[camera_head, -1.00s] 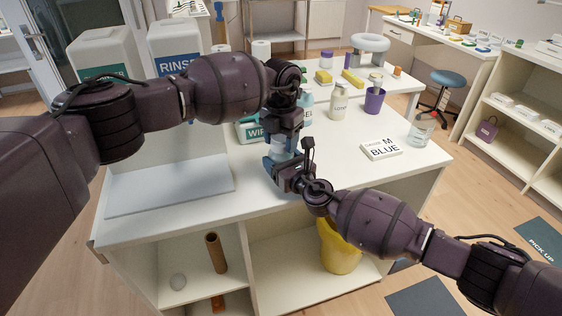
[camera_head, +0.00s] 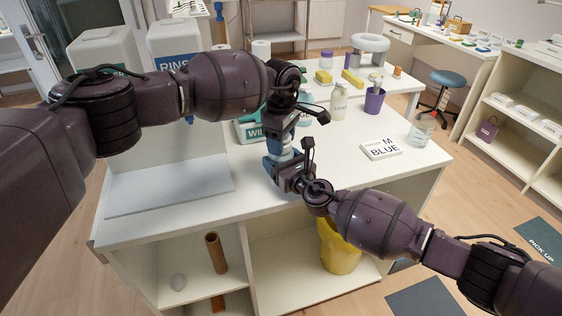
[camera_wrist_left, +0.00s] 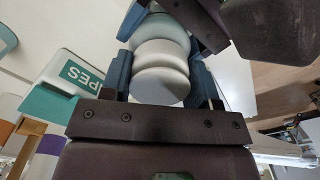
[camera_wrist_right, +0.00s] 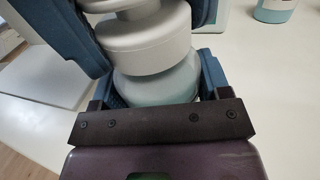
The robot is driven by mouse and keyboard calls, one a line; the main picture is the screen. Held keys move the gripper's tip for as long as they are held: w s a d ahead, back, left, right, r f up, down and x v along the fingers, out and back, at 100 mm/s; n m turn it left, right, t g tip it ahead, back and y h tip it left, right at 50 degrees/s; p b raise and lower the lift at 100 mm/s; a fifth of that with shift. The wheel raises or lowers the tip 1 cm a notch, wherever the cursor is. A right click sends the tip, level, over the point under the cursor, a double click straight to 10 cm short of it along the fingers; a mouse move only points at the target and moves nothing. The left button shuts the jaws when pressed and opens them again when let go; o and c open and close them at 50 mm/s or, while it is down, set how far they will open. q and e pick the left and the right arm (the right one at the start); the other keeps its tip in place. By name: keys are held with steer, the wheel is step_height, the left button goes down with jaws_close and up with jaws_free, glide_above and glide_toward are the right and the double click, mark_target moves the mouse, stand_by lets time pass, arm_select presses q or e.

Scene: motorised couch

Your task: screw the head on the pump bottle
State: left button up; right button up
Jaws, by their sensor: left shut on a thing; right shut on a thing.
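The white pump head (camera_wrist_right: 145,40) is in the jaws of my left gripper (camera_head: 284,130), which is shut on it. The head also shows in the left wrist view (camera_wrist_left: 160,72). Below it, the pale teal bottle (camera_wrist_right: 155,85) stands upright between the fingers of my right gripper (camera_head: 284,163), which is shut on it. In the right wrist view the head sits directly over the bottle's top. The threads and the join are hidden, so I cannot tell how tightly they meet. In the head view the grippers cover most of both parts.
A wipes box (camera_head: 250,131) stands just behind the grippers. A lotion bottle (camera_head: 339,104), a purple cup (camera_head: 374,101), a clear jar (camera_head: 421,131) and a "M BLUE" card (camera_head: 382,149) are farther right. A rinse dispenser (camera_head: 172,50) is at left.

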arm_select(q)
steer(key=m, duration=0.8)
steer(key=shift+m, duration=0.3)
steer(key=o, duration=1.1)
step_height(320, 180, up, 12)
arm_select(e)
steer(key=o, duration=1.8)
